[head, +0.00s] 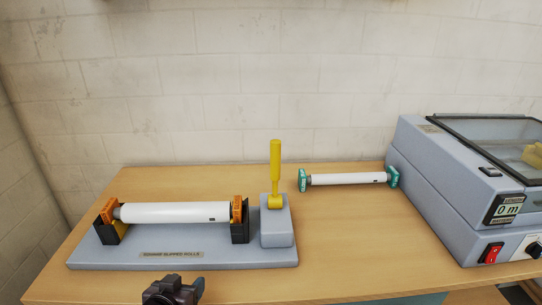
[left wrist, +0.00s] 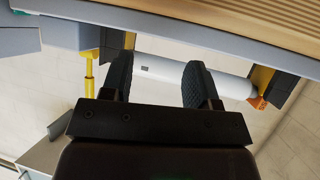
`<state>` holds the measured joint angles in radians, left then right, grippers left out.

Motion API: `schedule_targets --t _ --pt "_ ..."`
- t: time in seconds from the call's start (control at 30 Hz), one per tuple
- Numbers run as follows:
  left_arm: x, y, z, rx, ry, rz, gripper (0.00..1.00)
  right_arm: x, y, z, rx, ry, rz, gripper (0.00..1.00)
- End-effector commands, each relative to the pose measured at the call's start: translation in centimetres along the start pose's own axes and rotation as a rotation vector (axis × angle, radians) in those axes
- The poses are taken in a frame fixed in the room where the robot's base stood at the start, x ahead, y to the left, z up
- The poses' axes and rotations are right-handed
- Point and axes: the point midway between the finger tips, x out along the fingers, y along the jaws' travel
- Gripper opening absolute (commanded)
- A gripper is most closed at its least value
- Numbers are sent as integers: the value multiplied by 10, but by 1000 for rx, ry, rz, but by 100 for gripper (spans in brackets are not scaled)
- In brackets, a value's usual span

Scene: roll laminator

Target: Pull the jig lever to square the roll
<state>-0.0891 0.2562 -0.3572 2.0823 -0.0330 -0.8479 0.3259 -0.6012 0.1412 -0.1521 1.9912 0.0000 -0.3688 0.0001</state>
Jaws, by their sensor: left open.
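The yellow jig lever (head: 275,170) stands upright on a grey block (head: 277,228) at the right end of the jig base (head: 215,257). The lever also shows in the left wrist view (left wrist: 89,75). A white roll (head: 175,212) with orange end caps lies across two black holders on the jig. The roll also shows in the left wrist view (left wrist: 165,72), beyond my fingers. My left gripper (head: 173,287) is at the bottom of the head view, in front of the jig. In the left wrist view its two fingers (left wrist: 153,82) are apart with nothing gripped. My right gripper is not clearly seen.
A second white roll (head: 348,179) with green end caps lies on the wooden table (head: 350,230), behind and right of the lever. A grey laminator (head: 425,190) with a red switch and display stands at the right. Bare table lies between jig and laminator.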

Motion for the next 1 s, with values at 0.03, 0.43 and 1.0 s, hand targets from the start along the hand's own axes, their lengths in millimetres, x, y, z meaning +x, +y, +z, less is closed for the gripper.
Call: schedule_targets --t 0.03,0.43,1.0 --pt "10 10 -21 12 42 26 55 0 0 -1 1 1 0 39" --pt "55 86 -165 77 324 230 55 0 3 -6 -8 8 1 39" --pt "66 138 -262 145 482 378 55 -5 1 0 5 -8 4 39"
